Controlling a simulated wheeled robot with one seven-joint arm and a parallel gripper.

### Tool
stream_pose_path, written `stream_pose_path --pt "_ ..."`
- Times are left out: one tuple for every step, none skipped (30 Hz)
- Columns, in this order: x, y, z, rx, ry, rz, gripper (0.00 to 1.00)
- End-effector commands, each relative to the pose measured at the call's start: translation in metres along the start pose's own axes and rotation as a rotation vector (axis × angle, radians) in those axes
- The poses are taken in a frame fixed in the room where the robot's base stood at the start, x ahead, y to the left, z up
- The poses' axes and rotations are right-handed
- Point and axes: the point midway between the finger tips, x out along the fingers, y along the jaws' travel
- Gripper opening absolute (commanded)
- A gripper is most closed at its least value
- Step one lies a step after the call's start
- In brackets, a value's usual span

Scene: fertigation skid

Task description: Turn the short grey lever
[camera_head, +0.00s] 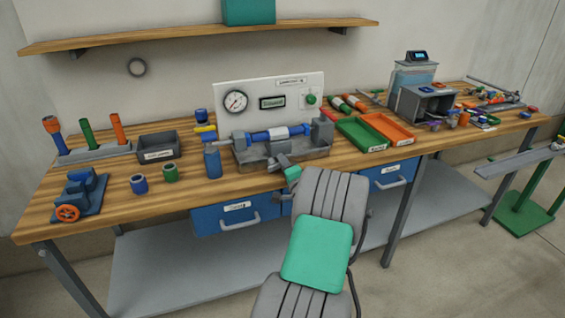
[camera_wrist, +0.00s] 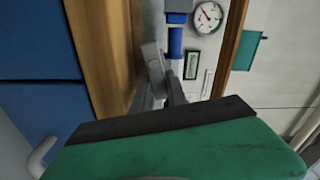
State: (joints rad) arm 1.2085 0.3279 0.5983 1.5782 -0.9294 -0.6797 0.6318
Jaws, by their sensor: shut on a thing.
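The fertigation skid, a grey tray (camera_head: 308,153) with a blue and white pipe (camera_head: 270,134) across it, stands mid-bench in front of a white gauge panel (camera_head: 226,101). My gripper (camera_head: 277,160) reaches in from the front and is at the tray's front side, below the pipe. In the wrist view my gripper's grey fingers (camera_wrist: 165,82) are close together beside the blue pipe (camera_wrist: 175,42). The gripper is shut on a small grey part, which fits the short grey lever. The fingers hide most of it, so its angle cannot be told.
A blue bottle (camera_head: 213,162) stands just left of the tray. A green tray (camera_head: 361,136) and an orange tray (camera_head: 388,128) lie to the right. A blue drawer (camera_head: 225,218) is under the bench edge.

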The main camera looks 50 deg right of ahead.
Motion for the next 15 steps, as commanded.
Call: stream_pose_path --pt "-0.0003 0.0018 -0.0001 0.033 0.000 0.002 0.00" --pt "-0.0002 0.0025 0.0000 0.056 0.000 0.002 0.00" --pt "-0.0003 0.0034 0.0001 0.083 0.000 0.002 0.00" --pt "-0.0003 0.0040 0.0002 0.101 0.000 0.002 0.00" --pt "-0.0003 0.0046 0.0004 0.120 0.000 0.002 0.00" --pt "-0.0003 0.0053 0.0004 0.141 0.000 0.002 0.00" --pt "-0.0003 0.0058 0.0005 0.157 0.000 0.002 0.00" --pt "-0.0003 0.0061 0.0006 0.170 0.000 0.001 0.00" --pt "-0.0003 0.0066 0.0007 0.188 0.000 0.001 0.00" --pt "-0.0003 0.0070 0.0007 0.198 0.000 0.001 0.00" --pt "-0.0003 0.0072 0.0007 0.208 0.000 0.001 0.00" --pt "-0.0003 0.0076 0.0008 0.220 0.001 0.001 0.00" --pt "-0.0003 0.0078 0.0008 0.227 0.001 0.001 0.00" --pt "-0.0003 0.0081 0.0008 0.233 0.001 0.001 0.00" --pt "-0.0003 0.0083 0.0009 0.240 0.001 0.001 0.00"
